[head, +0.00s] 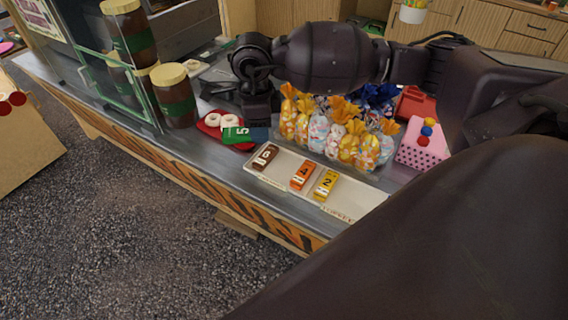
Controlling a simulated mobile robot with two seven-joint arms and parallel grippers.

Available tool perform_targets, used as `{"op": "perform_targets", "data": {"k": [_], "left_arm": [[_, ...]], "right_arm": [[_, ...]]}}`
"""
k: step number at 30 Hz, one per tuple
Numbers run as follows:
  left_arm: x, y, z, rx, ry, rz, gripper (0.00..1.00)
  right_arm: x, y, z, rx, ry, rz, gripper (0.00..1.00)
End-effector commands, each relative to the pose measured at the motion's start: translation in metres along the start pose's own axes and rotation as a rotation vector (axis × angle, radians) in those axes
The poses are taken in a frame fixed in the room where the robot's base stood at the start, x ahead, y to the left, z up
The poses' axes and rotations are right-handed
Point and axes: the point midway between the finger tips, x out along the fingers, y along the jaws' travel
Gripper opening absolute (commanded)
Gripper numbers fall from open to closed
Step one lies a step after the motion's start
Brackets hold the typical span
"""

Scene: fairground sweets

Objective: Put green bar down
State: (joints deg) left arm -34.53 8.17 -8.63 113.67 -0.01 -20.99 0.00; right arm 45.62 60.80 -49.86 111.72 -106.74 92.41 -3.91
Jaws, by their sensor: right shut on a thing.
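The green bar (237,134), marked 5, is at the right edge of the red plate, partly over it in the picture. My right gripper (258,120) comes down at the bar's right end and is shut on it. The fingertips and the gripped end are partly hidden, and I cannot tell whether the bar touches the surface below. A white tray (285,193) lies in front, holding a brown bar (265,157) marked 6, an orange bar (303,175) marked 4 and a yellow bar (326,184) marked 2. My left gripper is not in view.
The red plate (207,129) holds white rings. Brown jars with cream lids (174,95) and a glass panel stand at the left. Several sweet bags (319,133) stand behind the tray. A pink box (421,155) is at the right. The counter's front edge drops off to gravel.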

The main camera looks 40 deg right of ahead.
Motion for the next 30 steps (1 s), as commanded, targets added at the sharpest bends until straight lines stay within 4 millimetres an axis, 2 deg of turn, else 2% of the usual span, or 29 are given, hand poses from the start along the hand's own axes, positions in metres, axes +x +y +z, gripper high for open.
{"op": "perform_targets", "data": {"k": [30], "left_arm": [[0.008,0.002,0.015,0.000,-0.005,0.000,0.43]], "right_arm": [[-0.005,-0.037,-0.035,1.879,-0.006,0.005,0.09]]}}
